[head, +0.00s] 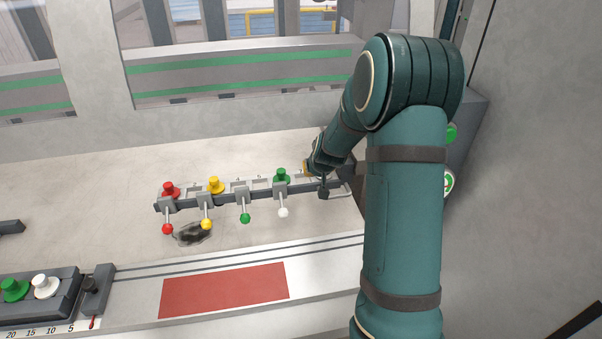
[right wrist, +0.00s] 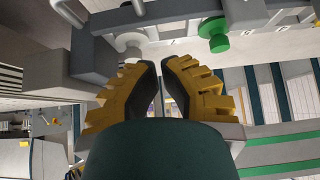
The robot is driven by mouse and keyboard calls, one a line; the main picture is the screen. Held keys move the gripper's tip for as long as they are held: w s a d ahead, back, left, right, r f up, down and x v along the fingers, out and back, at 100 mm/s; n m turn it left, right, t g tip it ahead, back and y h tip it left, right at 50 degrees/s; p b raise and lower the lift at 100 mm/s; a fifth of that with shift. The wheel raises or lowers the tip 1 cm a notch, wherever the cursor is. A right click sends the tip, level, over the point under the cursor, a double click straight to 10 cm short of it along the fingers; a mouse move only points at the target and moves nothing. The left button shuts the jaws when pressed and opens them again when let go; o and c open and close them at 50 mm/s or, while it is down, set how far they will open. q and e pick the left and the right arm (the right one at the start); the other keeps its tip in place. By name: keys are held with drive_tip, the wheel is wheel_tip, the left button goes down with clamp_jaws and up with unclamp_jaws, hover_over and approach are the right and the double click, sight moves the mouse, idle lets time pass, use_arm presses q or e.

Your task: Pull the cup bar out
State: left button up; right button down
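The cup bar (head: 225,195) is a dark bar lying across the grey bed. It carries a red cup (head: 171,189), a yellow cup (head: 215,185) and a green cup (head: 281,176), with ball-ended levers along its front. My right gripper (head: 315,168) is at the bar's right end, mostly hidden by my arm in the head view. In the right wrist view, my right gripper (right wrist: 160,68) has its yellow fingers apart with nothing seen between them. A white cup (right wrist: 132,44) and the green cup (right wrist: 214,36) are just beyond the fingertips. My left gripper is not in view.
A grey block (head: 40,292) with green and white knobs stands at the lower left. A red plate (head: 224,290) lies on the front ledge. A dark patch (head: 192,234) is on the bed before the bar. Green-striped rails (head: 240,67) run behind; a grey wall closes the right side.

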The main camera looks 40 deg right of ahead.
sight(310, 182)
drive_tip(key=b+x, duration=0.1)
drive_tip(key=x, duration=0.7)
drive_tip(key=shift+w+f+b, duration=0.1)
drive_tip(key=shift+f+b, duration=0.15)
drive_tip(key=shift+b, duration=0.05)
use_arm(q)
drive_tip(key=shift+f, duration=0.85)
use_arm(e)
drive_tip(key=shift+x, duration=0.8)
drive_tip(key=shift+a+r, duration=0.1)
